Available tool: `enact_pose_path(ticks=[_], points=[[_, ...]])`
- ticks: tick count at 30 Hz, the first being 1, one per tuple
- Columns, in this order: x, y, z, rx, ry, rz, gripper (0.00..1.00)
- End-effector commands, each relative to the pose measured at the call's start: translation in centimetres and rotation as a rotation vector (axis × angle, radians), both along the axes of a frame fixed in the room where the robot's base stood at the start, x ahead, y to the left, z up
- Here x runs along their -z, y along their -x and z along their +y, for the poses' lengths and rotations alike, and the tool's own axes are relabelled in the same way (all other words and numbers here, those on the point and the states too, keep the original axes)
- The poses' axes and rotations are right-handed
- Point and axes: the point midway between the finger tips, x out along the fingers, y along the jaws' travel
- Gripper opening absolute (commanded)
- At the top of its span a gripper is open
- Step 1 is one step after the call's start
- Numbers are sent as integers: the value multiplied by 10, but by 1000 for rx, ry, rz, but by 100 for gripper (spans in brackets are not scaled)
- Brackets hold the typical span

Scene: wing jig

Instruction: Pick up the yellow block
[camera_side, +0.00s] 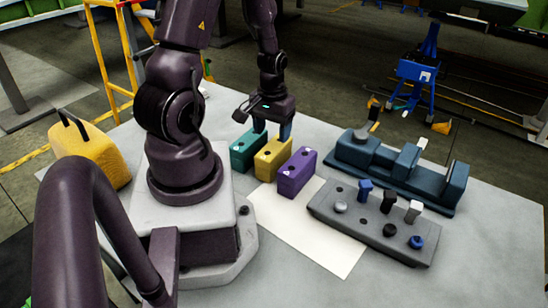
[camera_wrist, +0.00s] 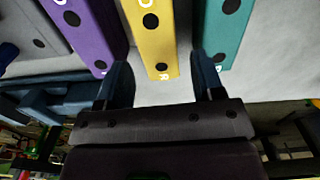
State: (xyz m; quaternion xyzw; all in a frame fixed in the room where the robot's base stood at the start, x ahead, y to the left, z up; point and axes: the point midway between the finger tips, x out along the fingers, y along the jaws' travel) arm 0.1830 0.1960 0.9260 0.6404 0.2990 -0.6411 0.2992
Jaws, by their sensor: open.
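The yellow block (camera_side: 272,158) stands on the table between a teal block (camera_side: 247,150) and a purple block (camera_side: 297,173). My gripper (camera_side: 271,128) is above the far end of the yellow block, pointing down. In the wrist view the yellow block (camera_wrist: 154,35) lies in line with the gap between the fingers of my open gripper (camera_wrist: 164,78). The purple block (camera_wrist: 92,32) is on the left there and the teal block (camera_wrist: 224,28) on the right. The fingers appear apart from the yellow block; I cannot tell the exact height gap.
A white sheet (camera_side: 308,232) lies in front of the blocks. A grey plate (camera_side: 350,232) with pegs and knobs and a dark blue fixture (camera_side: 405,170) stand to the right. A yellow bag-like object (camera_side: 90,155) sits at the left. The neighbouring blocks leave narrow side gaps.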

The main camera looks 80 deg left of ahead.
Motion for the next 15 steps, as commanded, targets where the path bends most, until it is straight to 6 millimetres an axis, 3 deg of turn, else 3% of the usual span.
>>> enact_pose_path(ticks=[11, 15], points=[[31, -1, -1, 1, 2, 1, 62], [51, -4, -2, 3, 3, 3, 62]])
